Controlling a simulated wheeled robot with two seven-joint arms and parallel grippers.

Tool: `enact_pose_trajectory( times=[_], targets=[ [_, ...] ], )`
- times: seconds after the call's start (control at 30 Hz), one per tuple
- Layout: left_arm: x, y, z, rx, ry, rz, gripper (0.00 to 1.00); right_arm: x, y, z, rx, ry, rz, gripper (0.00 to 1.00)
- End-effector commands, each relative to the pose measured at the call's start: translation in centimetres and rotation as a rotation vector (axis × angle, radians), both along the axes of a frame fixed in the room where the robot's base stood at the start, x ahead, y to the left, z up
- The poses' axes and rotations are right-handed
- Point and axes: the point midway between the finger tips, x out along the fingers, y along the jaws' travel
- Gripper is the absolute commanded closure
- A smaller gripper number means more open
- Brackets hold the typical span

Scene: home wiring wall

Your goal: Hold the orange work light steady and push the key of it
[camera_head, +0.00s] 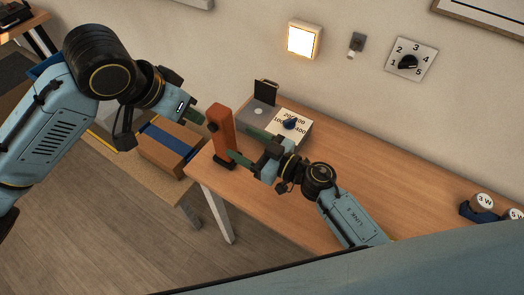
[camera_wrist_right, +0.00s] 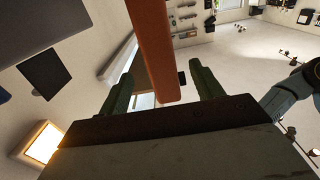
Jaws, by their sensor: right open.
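The orange work light (camera_head: 221,130) stands upright near the left end of the wooden table, a dark round spot near its top. My right gripper (camera_head: 247,147) is open just to the right of its lower body. In the right wrist view the orange work light (camera_wrist_right: 154,45) shows between the two green fingers of the right gripper (camera_wrist_right: 161,75), with a gap on each side. My left gripper (camera_head: 192,116) is at the upper left of the light, close to its top. I cannot tell its opening or whether it touches. The key is not clearly visible.
A grey box with a dial (camera_head: 291,124) stands behind the right gripper. A cardboard box with a blue band (camera_head: 165,150) is on a lower surface at left. A lit wall lamp (camera_head: 303,40) and numbered dial (camera_head: 411,60) are on the wall. The table's middle (camera_head: 375,180) is clear.

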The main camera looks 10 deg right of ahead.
Motion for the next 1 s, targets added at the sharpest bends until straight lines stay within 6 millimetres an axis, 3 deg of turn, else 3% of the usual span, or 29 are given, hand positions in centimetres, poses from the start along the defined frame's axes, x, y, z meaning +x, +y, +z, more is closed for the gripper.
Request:
enact_pose_trajectory(
  times=[0.33, 0.8, 1.0],
  targets=[
    [0.0, 0.0, 0.0, 0.0, 0.0, 0.0, 0.64, 4.3, 4.2, 0.0, 0.002, 0.002, 0.0, 0.35],
    [0.0, 0.0, 0.0, 0.0, 0.0, 0.0, 0.64, 5.2, 5.2, -0.1, 0.0, 0.001, 0.0, 0.35],
    [0.0, 0.0, 0.0, 0.0, 0.0, 0.0, 0.64, 5.2, 5.2, -0.1, 0.0, 0.001, 0.0, 0.58]
  ],
)
